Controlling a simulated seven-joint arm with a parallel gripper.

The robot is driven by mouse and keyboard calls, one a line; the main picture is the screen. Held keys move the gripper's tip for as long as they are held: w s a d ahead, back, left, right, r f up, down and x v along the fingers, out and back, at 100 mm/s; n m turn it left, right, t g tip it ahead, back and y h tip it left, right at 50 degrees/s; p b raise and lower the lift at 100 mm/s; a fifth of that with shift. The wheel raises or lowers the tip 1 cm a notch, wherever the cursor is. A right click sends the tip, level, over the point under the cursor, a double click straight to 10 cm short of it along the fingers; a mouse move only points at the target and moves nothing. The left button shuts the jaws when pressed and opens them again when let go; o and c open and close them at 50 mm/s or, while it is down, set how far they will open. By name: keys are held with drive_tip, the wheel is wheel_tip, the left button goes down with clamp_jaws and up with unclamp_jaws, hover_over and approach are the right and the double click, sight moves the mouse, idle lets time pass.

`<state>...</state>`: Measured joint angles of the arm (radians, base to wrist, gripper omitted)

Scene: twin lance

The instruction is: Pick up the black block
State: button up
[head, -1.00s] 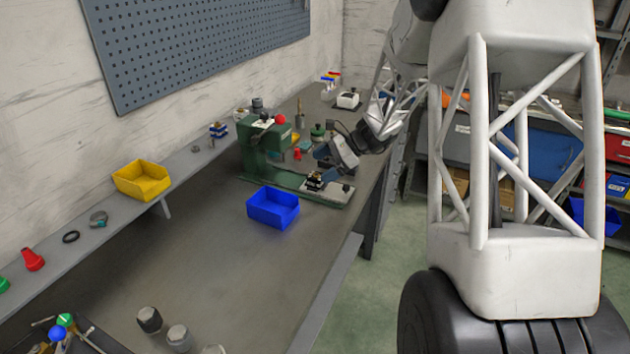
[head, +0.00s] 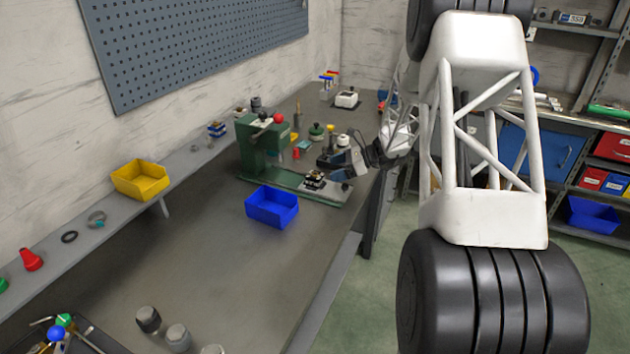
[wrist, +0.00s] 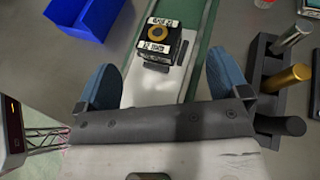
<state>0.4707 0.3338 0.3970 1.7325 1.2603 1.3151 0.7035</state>
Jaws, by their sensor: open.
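The black block (wrist: 160,42) is a small dark cube with white labels and a brass-coloured ring on its top. It sits on the light metal strip of the green machine's base, and in the head view it is a small dark shape (head: 314,180) near the base's right end. My gripper (wrist: 165,85) is open, its two blue fingers wide apart. In the wrist view the block lies beyond the fingertips, roughly centred between them, and nothing is held. In the head view my gripper (head: 338,168) is just right of the block.
The green machine (head: 265,150) with a red knob stands behind the block. A blue bin (head: 272,207) is left of it, also in the wrist view (wrist: 85,15). A dark rack with cylinders (wrist: 280,90) stands close to the right finger.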

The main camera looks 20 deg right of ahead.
sight(316, 174)
drive_tip(key=shift+x, duration=1.3)
drive_tip(key=shift+a, duration=0.1)
drive_tip(key=shift+x, duration=2.55)
drive_tip(key=shift+s, duration=0.1)
drive_tip(key=c, duration=1.1)
drive_tip(key=shift+r, duration=5)
